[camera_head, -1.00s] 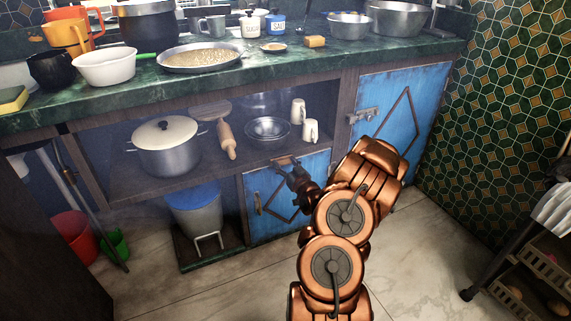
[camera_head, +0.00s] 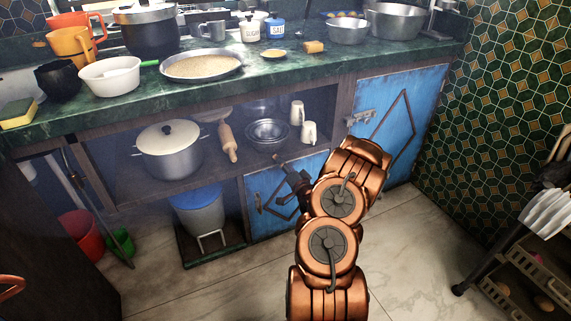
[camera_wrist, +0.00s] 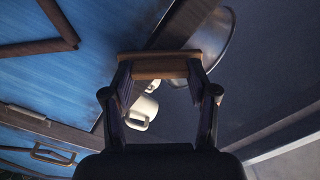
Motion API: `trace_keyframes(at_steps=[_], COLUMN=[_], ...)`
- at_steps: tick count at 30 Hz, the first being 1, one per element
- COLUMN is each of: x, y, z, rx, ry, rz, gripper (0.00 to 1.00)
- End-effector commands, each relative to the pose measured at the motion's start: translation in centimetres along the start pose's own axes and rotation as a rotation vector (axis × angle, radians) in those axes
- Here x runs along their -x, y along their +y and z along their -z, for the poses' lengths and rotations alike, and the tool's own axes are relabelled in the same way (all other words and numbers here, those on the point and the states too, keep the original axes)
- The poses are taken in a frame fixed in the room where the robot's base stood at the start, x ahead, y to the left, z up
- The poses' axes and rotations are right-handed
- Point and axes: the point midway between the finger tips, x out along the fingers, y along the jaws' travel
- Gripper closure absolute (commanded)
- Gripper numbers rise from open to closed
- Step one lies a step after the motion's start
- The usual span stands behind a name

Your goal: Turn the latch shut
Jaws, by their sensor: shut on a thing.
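The wooden latch (camera_wrist: 160,66) is a short brown bar, seen level across the wrist view. My gripper (camera_wrist: 161,75) is shut on it, with one dark finger near each end of the bar. In the head view my gripper (camera_head: 286,165) is at the top edge of the lower blue door (camera_head: 266,222), partly hidden by my arm. The latch is too small and too covered there for its angle to be told. The door's right part is hidden behind my arm. The door looks about in line with the cabinet front.
The open shelf above the door holds a lidded pot (camera_head: 168,148), a rolling pin (camera_head: 228,142), bowls (camera_head: 267,131) and mugs (camera_head: 309,132). A second blue door (camera_head: 410,100) with a metal bolt (camera_head: 361,116) is at right. A bin (camera_head: 198,210) stands left. The floor in front is clear.

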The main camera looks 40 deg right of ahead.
Motion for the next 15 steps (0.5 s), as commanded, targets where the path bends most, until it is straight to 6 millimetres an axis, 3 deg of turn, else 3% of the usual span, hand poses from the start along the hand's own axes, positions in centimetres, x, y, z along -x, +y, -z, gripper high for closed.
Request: trace_keyframes(at_steps=[15], x=[-0.03], y=[0.16], z=[-0.14], rx=[-0.451], ry=[-0.003], rz=[0.0], gripper=[0.77])
